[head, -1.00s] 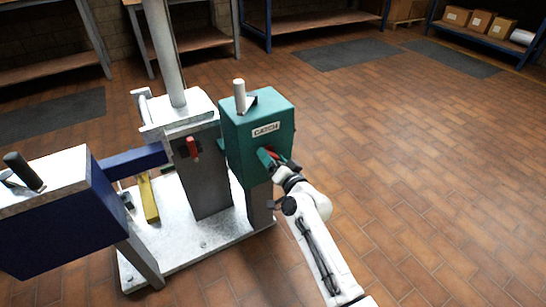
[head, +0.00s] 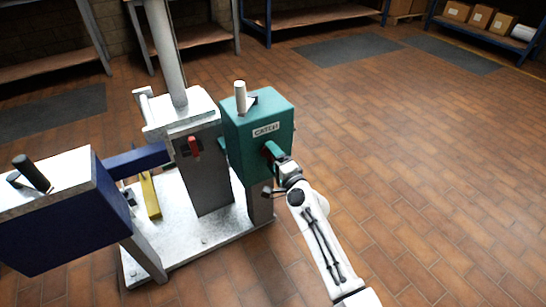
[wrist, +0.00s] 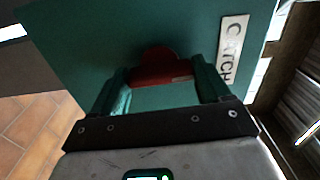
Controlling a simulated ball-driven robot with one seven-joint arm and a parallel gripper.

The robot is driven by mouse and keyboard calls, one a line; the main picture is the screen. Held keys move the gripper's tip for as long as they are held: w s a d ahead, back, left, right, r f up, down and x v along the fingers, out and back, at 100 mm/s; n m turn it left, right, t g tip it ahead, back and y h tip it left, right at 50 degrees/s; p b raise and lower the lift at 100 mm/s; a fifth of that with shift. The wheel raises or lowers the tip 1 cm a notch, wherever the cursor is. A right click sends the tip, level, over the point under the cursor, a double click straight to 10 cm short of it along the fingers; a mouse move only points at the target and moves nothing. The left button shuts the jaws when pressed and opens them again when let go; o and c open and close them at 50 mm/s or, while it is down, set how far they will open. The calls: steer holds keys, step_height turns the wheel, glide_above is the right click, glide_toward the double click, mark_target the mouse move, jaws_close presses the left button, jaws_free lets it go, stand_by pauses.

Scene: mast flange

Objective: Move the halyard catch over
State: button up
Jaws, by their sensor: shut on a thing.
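The halyard catch is a teal box (head: 257,112) with a white CATCH label (head: 266,129), at the middle of the head view. The label (wrist: 232,50) also shows at the right of the wrist view. A red lever (wrist: 158,66) stands out from the box face in the wrist view. My gripper (wrist: 160,80) is shut on this red lever, with one finger on each side of it. In the head view my gripper (head: 275,160) is at the box's front face and largely hides the lever.
A pale post (head: 165,50) rises from a grey pedestal with a smaller red lever (head: 194,145). A navy box (head: 60,235) with a black handle stands at the left. These share a white base plate (head: 200,243). The floor at the right is clear.

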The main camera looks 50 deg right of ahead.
steer(key=shift+f+m, duration=0.1)
steer(key=shift+m, duration=0.2)
stand_by(0.4)
steer(key=o, duration=1)
steer(key=p+v, duration=0.1)
steer(key=v, duration=1)
steer(key=shift+w, duration=0.1)
